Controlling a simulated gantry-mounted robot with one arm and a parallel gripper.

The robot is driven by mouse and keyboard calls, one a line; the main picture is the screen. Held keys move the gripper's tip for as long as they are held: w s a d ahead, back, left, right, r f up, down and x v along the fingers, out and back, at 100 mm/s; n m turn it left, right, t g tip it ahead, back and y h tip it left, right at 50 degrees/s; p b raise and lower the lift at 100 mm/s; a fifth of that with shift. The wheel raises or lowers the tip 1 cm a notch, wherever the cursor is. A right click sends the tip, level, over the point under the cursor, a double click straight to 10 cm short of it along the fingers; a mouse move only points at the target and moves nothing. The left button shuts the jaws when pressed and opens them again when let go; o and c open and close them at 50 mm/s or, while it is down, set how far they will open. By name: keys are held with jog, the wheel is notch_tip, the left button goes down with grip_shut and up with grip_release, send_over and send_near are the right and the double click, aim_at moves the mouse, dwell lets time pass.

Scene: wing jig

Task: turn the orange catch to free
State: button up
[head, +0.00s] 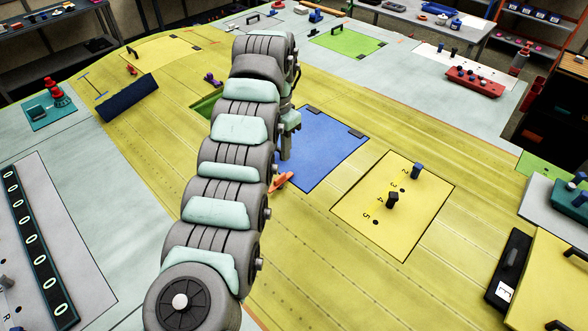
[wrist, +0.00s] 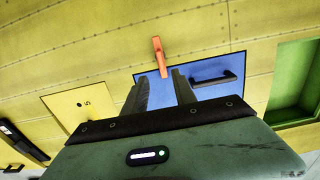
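The orange catch (head: 281,182) sits at the near edge of the blue panel (head: 330,150) in the head view, partly hidden by my arm. In the wrist view the catch (wrist: 159,58) stands nearly upright in the picture, its lower end overlapping the edge of the blue panel (wrist: 225,66). My gripper (wrist: 159,77) is open, with its two dark fingers apart and nothing between them. The catch shows just beyond the fingertips, and I see no contact. In the head view my gripper (head: 286,152) is mostly hidden behind my arm.
A black handle (wrist: 214,79) is on the blue panel, right of the fingers. A yellow numbered panel with pegs (head: 425,215) lies to the right in the head view. A green recess (wrist: 297,75) is at the wrist view's right. The yellow skin around the catch is clear.

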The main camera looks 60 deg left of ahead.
aim_at(279, 176)
jog(key=f+p, duration=0.1)
jog(key=f, duration=0.4)
jog(key=f+p, duration=0.1)
jog(key=f, duration=0.4)
jog(key=shift+s+f, duration=0.2)
jog(key=shift+f, duration=0.2)
jog(key=shift+c, duration=0.5)
grip_shut()
